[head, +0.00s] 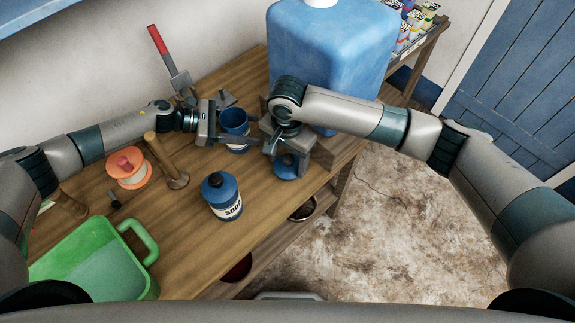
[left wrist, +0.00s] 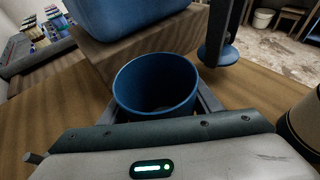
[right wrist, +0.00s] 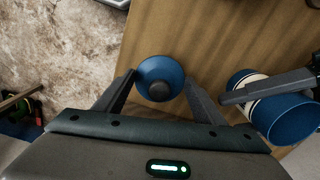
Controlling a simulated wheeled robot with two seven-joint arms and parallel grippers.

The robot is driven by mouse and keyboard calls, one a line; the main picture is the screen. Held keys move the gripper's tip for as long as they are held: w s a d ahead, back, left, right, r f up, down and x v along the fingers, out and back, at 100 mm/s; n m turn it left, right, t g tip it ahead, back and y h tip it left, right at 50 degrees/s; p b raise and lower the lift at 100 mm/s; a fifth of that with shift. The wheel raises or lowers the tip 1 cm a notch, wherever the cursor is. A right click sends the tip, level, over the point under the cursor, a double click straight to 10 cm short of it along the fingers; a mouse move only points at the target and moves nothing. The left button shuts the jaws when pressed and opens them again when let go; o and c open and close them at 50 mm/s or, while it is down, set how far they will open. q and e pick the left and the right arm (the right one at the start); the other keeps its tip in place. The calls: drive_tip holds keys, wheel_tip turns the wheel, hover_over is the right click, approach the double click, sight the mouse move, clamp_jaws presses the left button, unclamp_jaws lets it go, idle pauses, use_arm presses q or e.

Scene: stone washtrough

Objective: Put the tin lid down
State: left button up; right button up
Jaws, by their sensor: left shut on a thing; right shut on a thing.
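The tin (head: 236,121) is a blue, open-topped cup shape with a pale band; its empty-looking inside shows in the left wrist view (left wrist: 155,80). My left gripper (head: 226,138) is shut on the tin, which appears upright on the bench. The tin lid (head: 286,168) is a blue disc with a dark knob, near the bench's right edge. My right gripper (right wrist: 160,93) is shut on the lid (right wrist: 160,72), knob towards the wrist camera. The lid is beside the tin, apart from it. I cannot tell whether it touches the wood.
A large blue container (head: 325,45) stands behind on a block. Bare wood lies around the bottle.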

sight(288, 167)
drive_tip(key=shift+f, duration=1.45)
drive_tip(key=shift+f, duration=0.15)
drive_tip(key=o, duration=1.4)
drive_tip(key=shift+o, duration=0.2)
wheel_tip(288, 167, up, 12)
drive_tip(key=shift+r, duration=0.15)
